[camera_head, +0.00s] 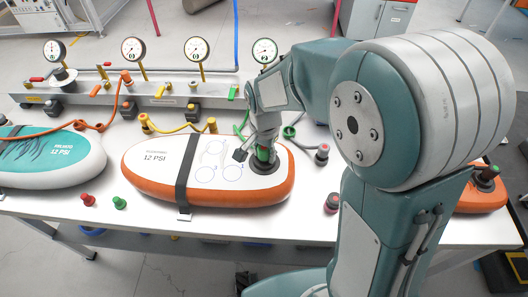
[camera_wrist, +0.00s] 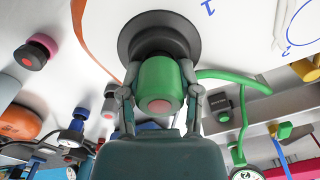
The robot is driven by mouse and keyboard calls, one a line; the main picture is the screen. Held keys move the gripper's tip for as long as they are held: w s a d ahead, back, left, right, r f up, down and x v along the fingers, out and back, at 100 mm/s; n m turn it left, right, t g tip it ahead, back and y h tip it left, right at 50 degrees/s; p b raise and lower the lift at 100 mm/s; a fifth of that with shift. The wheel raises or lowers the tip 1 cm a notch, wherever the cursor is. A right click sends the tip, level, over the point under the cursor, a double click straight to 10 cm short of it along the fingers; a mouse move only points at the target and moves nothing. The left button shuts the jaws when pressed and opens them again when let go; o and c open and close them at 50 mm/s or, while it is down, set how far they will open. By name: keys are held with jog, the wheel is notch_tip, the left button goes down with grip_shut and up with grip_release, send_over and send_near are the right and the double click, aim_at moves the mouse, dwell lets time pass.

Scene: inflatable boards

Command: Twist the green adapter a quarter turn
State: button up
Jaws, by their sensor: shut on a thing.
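The green adapter (camera_wrist: 158,80) sits against the dark round valve (camera_wrist: 150,32) on the white and orange inflatable board (camera_head: 150,189). My gripper (camera_wrist: 158,92) has a finger on each side of the adapter and is shut on it. In the head view my gripper (camera_head: 264,152) comes down from above onto the board's right end, where only a bit of green shows between the fingers. A green hose (camera_wrist: 240,78) runs close beside the adapter in the wrist view.
A teal board (camera_head: 50,160) lies at the left and another orange board (camera_head: 482,195) at the right, partly behind my arm. A rail with gauges (camera_head: 197,48) and colored hoses stands behind. Red (camera_head: 88,200) and green (camera_head: 119,203) caps lie near the front edge. A black strap (camera_head: 185,165) crosses the middle board.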

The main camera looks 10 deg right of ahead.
jog(key=shift+m, duration=0.4)
jog(key=m, duration=0.5)
jog(key=shift+d, duration=0.1)
jog(key=o, duration=1.2)
jog(key=shift+f, duration=0.1)
jog(key=shift+c, duration=0.2)
